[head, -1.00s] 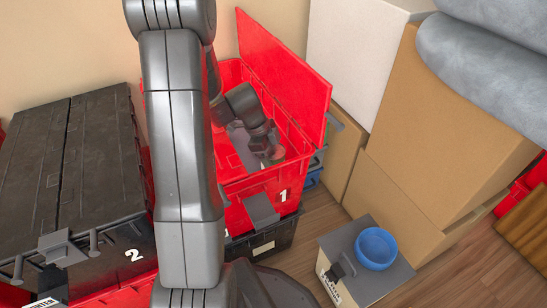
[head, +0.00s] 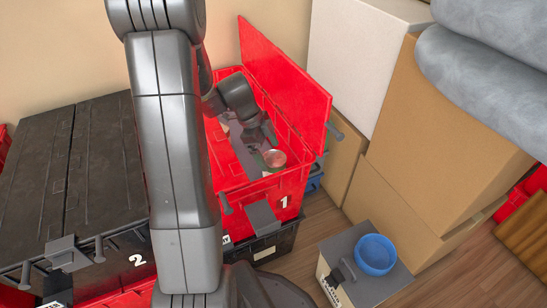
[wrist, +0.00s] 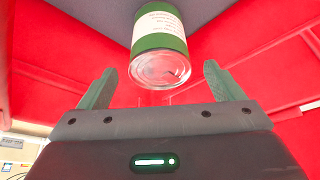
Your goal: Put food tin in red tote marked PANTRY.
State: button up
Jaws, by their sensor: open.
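The food tin (head: 274,158) is inside the open red tote (head: 262,193) numbered 1, near its front right corner, with its round metal end facing up. In the wrist view the tin (wrist: 160,28) has a green band and a white label, and lies just beyond my fingertips. My gripper (wrist: 159,75) is open, with a finger to either side of the tin's near end and gaps between. In the head view my gripper (head: 264,138) is over the tote, just above and left of the tin. The tote's name label is mostly hidden by my arm.
The tote's red lid (head: 285,80) stands open at the back right. The red tote sits on a black tote (head: 268,246). A black-lidded tote numbered 2 (head: 105,170) is at left. Cardboard boxes (head: 440,130) stand at right; a blue bowl (head: 375,253) sits on a small box.

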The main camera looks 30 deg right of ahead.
jog(key=p+v, duration=0.1)
jog(key=v, duration=0.5)
